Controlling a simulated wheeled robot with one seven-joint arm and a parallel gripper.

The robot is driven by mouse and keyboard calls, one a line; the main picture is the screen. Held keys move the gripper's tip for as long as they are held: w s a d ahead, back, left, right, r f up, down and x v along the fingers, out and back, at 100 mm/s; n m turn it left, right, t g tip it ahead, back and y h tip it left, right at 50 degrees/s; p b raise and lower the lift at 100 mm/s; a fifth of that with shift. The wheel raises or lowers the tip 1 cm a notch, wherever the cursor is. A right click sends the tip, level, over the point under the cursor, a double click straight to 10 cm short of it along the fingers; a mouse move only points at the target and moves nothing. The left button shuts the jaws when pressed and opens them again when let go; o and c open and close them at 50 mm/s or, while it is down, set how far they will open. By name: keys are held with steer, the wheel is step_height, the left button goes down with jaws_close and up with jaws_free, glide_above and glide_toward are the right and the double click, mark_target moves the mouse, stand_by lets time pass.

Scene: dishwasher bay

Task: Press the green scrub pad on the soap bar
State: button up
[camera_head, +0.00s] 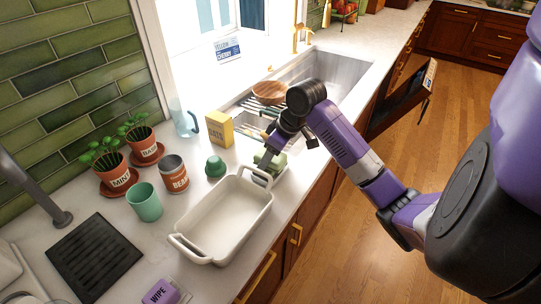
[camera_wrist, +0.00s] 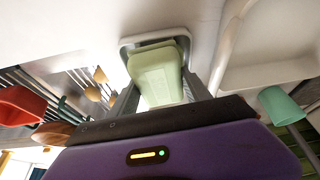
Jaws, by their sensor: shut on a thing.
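My gripper (camera_head: 267,158) points down over the counter just behind the white baking dish. It is shut on a pale green block, which I take as the green scrub pad (camera_wrist: 158,78); the pad shows between the two fingers in the wrist view. A small white dish (camera_wrist: 124,46) lies right under or behind the pad, its rim showing around it. In the head view the pad (camera_head: 272,163) is partly hidden by the fingers. I cannot make out the soap bar separately; it may be hidden under the pad. Whether the pad touches anything below is unclear.
The white baking dish (camera_head: 225,222) stands close in front of my gripper. A dark green rounded item (camera_head: 215,167), a yellow box (camera_head: 220,128) and a mint cup (camera_head: 145,202) stand to the left. A rack with a wooden bowl (camera_head: 269,91) and the sink (camera_head: 335,75) lie behind.

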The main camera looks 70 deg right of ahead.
steer(key=shift+f, duration=0.1)
steer(key=shift+r+p, duration=2.8)
steer(key=shift+r, duration=0.8)
steer(key=shift+s, duration=0.1)
